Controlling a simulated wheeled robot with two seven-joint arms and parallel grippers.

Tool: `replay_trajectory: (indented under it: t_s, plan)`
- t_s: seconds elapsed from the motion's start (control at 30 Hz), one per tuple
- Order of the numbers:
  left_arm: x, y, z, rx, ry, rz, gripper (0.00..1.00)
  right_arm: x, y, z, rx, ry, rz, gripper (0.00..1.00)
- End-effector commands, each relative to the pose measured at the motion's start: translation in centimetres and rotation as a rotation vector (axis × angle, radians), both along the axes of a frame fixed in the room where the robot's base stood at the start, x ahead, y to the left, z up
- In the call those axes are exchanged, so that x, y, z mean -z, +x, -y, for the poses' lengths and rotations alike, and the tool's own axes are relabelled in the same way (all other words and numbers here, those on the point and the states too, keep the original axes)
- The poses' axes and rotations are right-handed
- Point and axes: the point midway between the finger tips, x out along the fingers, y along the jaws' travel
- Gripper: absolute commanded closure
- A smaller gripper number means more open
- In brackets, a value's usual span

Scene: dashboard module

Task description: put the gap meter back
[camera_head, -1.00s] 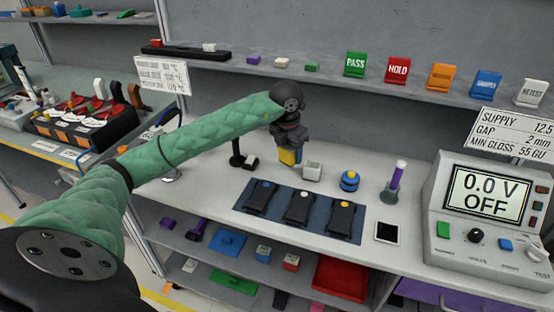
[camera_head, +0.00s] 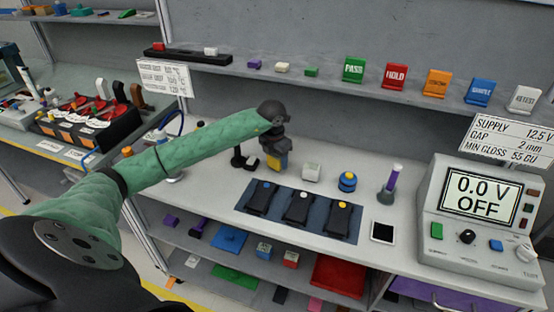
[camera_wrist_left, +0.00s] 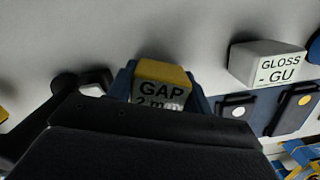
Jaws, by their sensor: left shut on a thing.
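The gap meter (camera_head: 274,163) is a small yellow block, labelled GAP 2 mm in the left wrist view (camera_wrist_left: 160,88). My left gripper (camera_head: 278,157) is shut on it, with blue pieces on both sides of it. It is over the back left of the white bench top; I cannot tell whether the meter touches the bench. A black stand (camera_head: 238,157) is just left of the gripper. The gloss meter (camera_head: 311,172), a pale block labelled GLOSS - GU in the wrist view (camera_wrist_left: 266,64), is to the right. My right gripper is not in view.
A blue mat (camera_head: 323,230) with several black modules lies in front. The power supply (camera_head: 480,225) reads 0.0 V OFF. A shelf (camera_head: 330,80) runs behind.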

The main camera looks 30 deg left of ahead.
Motion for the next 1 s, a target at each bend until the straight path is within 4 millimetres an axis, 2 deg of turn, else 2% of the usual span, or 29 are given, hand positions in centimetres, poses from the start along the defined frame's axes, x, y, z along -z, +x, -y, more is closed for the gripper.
replay_trajectory:
  t_s: [0.2, 0.67, 0.7, 0.8, 1.0]
  plan:
    - [1.1, 0.0, 0.1, 0.000, -0.001, 0.000, 0.80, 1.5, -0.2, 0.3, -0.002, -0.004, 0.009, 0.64]
    - [1.5, 0.0, 0.0, 0.000, 0.000, 0.000, 0.80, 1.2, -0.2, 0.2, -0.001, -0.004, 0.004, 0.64]
    - [1.5, 0.0, 0.0, 0.000, 0.000, 0.000, 0.47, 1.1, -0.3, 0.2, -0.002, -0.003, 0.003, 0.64]
    - [1.4, 0.0, 0.0, 0.000, 0.000, 0.000, 0.28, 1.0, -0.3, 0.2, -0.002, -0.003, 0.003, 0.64]
    - [1.4, 0.0, 0.0, 0.000, 0.000, 0.000, 0.28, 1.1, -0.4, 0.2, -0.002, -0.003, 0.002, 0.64]
